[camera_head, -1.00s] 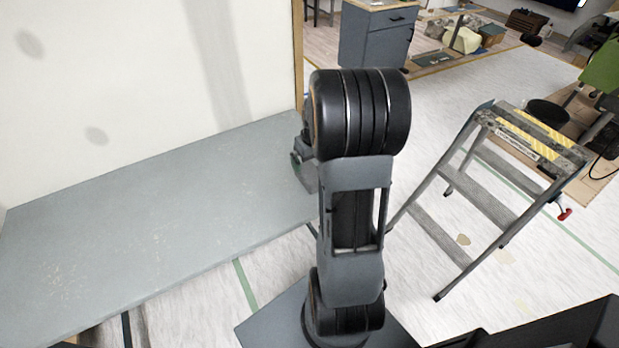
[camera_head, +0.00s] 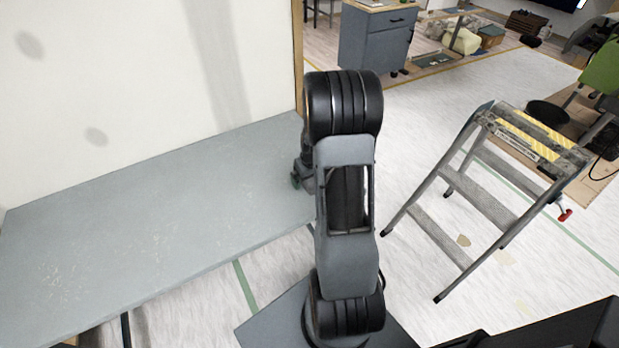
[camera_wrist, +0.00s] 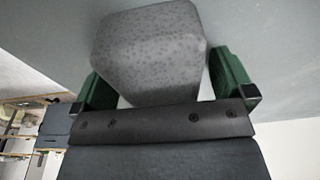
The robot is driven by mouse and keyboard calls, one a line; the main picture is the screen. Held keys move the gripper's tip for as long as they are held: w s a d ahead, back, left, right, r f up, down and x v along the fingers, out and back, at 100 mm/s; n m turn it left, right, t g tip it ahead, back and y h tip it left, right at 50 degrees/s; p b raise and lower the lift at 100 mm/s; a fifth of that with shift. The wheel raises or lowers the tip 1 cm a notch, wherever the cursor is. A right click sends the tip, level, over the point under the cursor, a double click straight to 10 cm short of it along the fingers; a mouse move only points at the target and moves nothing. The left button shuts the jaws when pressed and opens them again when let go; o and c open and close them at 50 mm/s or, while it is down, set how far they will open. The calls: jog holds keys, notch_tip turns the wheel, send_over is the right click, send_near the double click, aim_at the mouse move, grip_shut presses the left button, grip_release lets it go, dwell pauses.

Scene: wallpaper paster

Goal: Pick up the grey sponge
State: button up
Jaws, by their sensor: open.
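The grey sponge (camera_wrist: 148,52) is a speckled grey block in the wrist view, at the upper middle. It rests against the grey table surface (camera_wrist: 262,50). My gripper (camera_wrist: 166,85) is open, with one green finger on each side of the sponge's near part. I cannot tell whether either finger touches it. In the head view my gripper (camera_head: 297,180) shows only as a small part at the right end of the table (camera_head: 150,225), mostly behind my arm. The sponge is hidden there.
A white wall (camera_head: 120,80) rises behind the table. A metal stepladder (camera_head: 475,190) stands on the floor to the right of my arm. A grey cabinet (camera_head: 375,42) stands further back. The left and middle of the table are clear.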

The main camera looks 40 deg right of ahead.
jog(key=shift+c, duration=0.2)
jog(key=c, duration=1)
jog(key=shift+o, duration=0.2)
jog(key=shift+r, duration=0.15)
jog(key=shift+r, duration=0.2)
notch_tip(320, 180, up, 2)
jog(key=shift+w+r, duration=0.1)
jog(key=shift+r, duration=0.15)
jog(key=s+d+r, duration=0.9)
jog(key=s+r, duration=0.1)
jog(key=s, duration=0.1)
jog(key=shift+b, duration=0.3)
